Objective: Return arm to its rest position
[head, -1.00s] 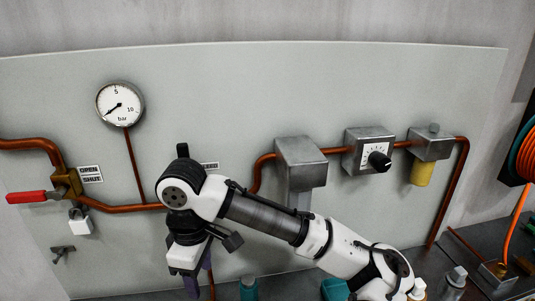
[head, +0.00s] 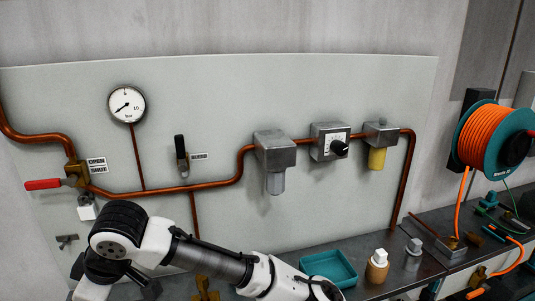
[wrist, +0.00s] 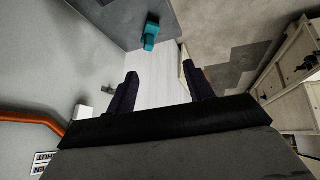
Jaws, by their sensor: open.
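My white and black arm reaches in from the bottom of the head view, with its wrist low at the left in front of the panel. My gripper shows in the wrist view (wrist: 160,88), where its two dark fingers stand apart with nothing between them. In the head view the fingers are out of sight below the frame. The arm is bent and apart from the pipes on the panel.
The grey panel (head: 330,220) carries a gauge (head: 126,105), a red-handled valve (head: 45,184), a black-handled valve (head: 181,155) and a regulator (head: 329,142). An orange hose reel (head: 490,137) hangs at right.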

